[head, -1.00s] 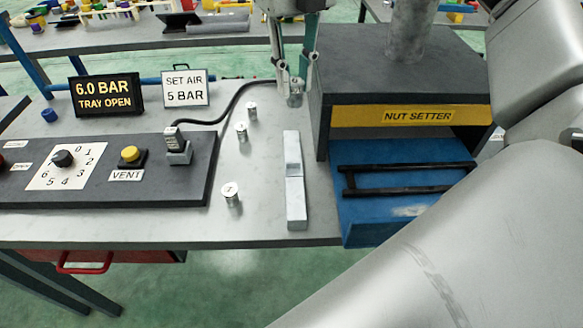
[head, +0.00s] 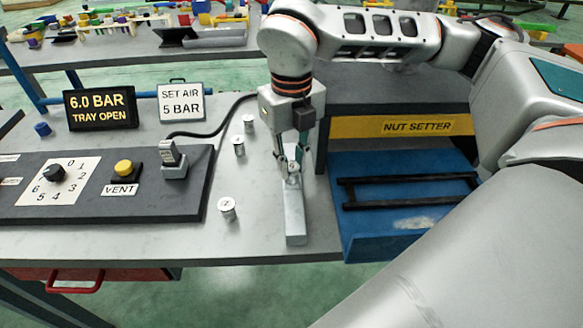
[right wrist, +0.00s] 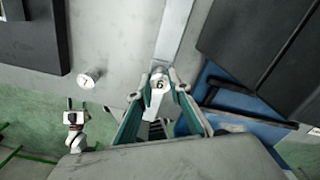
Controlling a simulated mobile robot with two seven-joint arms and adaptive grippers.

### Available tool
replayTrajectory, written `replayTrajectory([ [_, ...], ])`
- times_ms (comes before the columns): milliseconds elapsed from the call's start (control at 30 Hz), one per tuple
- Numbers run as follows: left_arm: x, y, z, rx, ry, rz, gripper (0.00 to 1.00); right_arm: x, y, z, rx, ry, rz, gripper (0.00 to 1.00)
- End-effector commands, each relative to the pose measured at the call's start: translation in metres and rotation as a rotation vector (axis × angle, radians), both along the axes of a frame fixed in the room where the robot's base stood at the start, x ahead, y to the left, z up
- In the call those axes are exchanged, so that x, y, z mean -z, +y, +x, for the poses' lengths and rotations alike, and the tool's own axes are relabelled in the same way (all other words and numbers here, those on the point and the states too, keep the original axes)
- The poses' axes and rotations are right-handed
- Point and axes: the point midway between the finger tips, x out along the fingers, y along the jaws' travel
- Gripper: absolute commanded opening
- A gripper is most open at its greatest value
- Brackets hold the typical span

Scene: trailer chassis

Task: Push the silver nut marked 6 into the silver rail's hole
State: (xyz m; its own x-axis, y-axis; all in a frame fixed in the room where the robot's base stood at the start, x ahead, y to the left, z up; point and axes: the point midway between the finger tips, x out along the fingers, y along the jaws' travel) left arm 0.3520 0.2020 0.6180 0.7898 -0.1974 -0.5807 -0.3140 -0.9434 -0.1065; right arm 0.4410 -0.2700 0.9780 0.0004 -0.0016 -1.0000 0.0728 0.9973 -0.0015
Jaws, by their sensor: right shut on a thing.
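The silver nut marked 6 (head: 292,180) is between the fingertips of my right gripper (head: 292,170), which is shut on it. In the right wrist view the nut (right wrist: 159,82) shows its marked top face between the two fingers (right wrist: 158,92). The silver rail (head: 295,222) lies lengthwise on the grey table, left of the nut setter. The nut is over the rail's middle; I cannot tell whether it touches the rail. The rail (right wrist: 175,40) runs behind the nut in the right wrist view. Its hole is hidden. My left gripper is not in view.
Three other silver nuts stand left of the rail; the nearest (head: 227,208) seems marked 7. The nut setter (head: 400,126) with its open blue tray (head: 400,225) is close on the right. A dark control panel (head: 110,200) is left. Signs read 6.0 BAR TRAY OPEN and SET AIR 5 BAR.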

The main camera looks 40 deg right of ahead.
Motion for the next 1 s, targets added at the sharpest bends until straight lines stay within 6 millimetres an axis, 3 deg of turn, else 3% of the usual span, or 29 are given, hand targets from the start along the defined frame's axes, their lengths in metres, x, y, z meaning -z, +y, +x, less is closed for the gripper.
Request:
replayTrajectory([
  [133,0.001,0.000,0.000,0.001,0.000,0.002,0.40,0.019,0.000,-0.001,0.001,0.003,0.000,0.00],
  [500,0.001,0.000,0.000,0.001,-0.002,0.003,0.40,0.023,0.000,0.000,0.000,0.001,0.000,0.00],
  [533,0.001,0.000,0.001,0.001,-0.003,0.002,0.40,0.023,0.000,0.000,0.000,0.001,0.000,0.21],
  [600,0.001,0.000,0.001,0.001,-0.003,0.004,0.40,0.022,0.000,0.000,0.000,0.001,0.000,0.35],
  [1000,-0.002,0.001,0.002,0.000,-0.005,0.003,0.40,0.017,0.000,0.000,0.000,-0.001,0.000,0.35],
])
